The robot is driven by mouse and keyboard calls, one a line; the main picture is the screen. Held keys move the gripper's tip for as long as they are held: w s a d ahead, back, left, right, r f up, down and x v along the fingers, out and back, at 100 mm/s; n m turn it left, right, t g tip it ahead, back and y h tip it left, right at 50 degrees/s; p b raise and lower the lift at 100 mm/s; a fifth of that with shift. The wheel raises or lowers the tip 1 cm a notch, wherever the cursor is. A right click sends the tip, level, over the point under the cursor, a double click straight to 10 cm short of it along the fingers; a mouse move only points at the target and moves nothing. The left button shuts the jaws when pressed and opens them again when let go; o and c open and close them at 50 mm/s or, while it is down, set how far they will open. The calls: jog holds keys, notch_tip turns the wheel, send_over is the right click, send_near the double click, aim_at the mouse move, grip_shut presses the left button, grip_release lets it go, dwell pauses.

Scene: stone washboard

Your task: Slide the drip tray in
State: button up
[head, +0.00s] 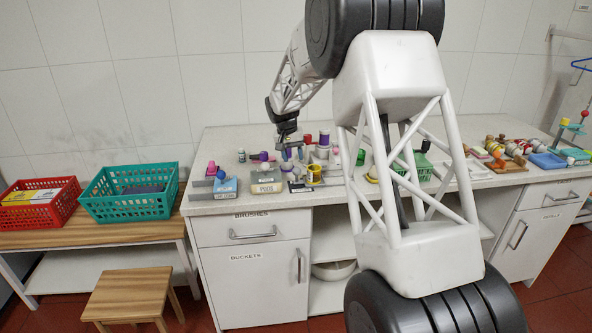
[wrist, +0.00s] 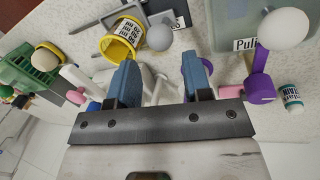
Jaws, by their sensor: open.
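I cannot tell for certain which thing is the drip tray; no piece in view clearly shows as one. My gripper (head: 286,138) is above the crowded left half of the counter, pointing down. In the wrist view its two blue fingers (wrist: 160,70) are apart, with nothing clearly held between them. A white item (wrist: 152,84) lies beyond and between the fingers, partly hidden by them. A yellow labelled cup (wrist: 121,42) is just left of the fingers. It also shows in the head view (head: 314,174).
Small items crowd the counter (head: 225,207) around my gripper, including a box marked PODS (head: 266,188) and a purple cylinder (head: 324,137). A green crate (head: 130,205) and a red crate (head: 40,216) stand on a lower bench at left. My arm hides the counter's middle.

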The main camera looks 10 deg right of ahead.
aim_at(296, 169)
jog(key=shift+s+d+f, duration=0.1)
jog(key=shift+d+f, duration=0.05)
jog(key=shift+f, duration=0.8)
jog(key=shift+w+d+f, duration=0.1)
jog(key=shift+d+f, duration=0.1)
jog(key=shift+f, duration=0.75)
jog(key=shift+s+d+f, duration=0.1)
jog(key=shift+d+f, duration=0.05)
jog(key=shift+f, duration=0.8)
